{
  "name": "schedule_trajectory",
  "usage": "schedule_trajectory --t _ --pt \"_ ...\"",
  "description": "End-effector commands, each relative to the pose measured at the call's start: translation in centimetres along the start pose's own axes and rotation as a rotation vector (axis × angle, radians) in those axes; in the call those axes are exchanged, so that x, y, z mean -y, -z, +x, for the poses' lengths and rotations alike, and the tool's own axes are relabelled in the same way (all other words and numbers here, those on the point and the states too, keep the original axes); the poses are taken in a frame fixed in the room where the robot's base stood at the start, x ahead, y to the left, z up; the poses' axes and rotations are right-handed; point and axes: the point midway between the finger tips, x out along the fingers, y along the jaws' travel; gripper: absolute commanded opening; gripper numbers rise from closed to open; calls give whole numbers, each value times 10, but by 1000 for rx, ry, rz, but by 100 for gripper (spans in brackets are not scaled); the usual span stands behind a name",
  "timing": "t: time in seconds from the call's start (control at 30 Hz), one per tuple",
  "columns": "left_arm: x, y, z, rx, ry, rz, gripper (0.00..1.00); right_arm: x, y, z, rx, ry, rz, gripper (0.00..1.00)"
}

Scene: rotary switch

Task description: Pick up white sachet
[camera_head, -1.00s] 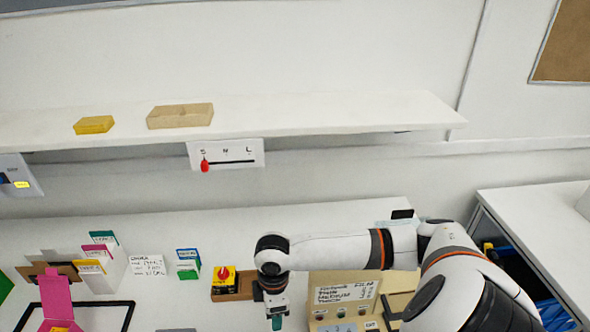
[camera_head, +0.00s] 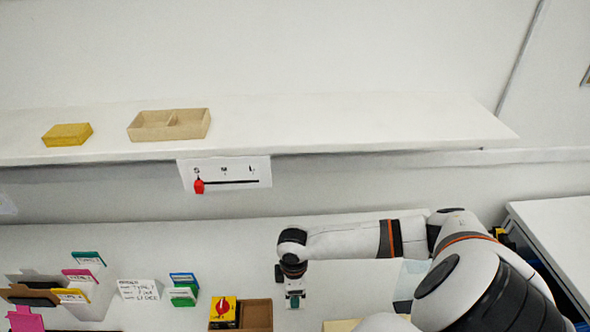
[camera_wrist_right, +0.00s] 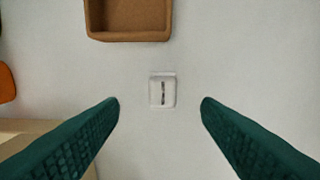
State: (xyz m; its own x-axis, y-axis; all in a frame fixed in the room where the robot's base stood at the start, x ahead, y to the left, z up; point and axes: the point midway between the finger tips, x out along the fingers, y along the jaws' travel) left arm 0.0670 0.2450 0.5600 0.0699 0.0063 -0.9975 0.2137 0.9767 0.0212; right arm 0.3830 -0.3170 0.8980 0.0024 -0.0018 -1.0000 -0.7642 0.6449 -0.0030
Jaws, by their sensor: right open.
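A small white object (camera_wrist_right: 162,90) with a dark line down its middle, which looks like the white sachet, lies on the white surface in the right wrist view. My right gripper (camera_wrist_right: 160,103) is open, with its green fingers to either side of the sachet in that view. The fingers appear to be above it, not touching it. In the head view my right gripper (camera_head: 294,301) hangs pointing down over the table, and I cannot make out the sachet there. My left gripper is not in view.
A brown tray (camera_head: 257,315) stands left of my right gripper, beside a yellow box with a red knob (camera_head: 223,309). Coloured card packs (camera_head: 184,288) stand further left. A shelf (camera_head: 330,130) spans the back, carrying a wooden tray (camera_head: 168,125) and a yellow box (camera_head: 67,135).

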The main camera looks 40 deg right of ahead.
Motion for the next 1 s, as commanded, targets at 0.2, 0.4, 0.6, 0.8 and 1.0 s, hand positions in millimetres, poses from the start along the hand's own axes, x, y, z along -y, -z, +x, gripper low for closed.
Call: schedule_trajectory --t 0.2,0.4,0.6,0.8,1.0 --pt "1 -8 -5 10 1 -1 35 0 0 15 -1 -1 0 58" --pt "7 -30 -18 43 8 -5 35 -1 3 40 -2 -2 0 58" --pt "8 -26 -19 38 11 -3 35 0 3 62 -1 -1 -1 58" --pt "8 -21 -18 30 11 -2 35 0 3 64 0 1 -2 58" --pt "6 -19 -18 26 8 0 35 0 3 63 0 1 -2 34"
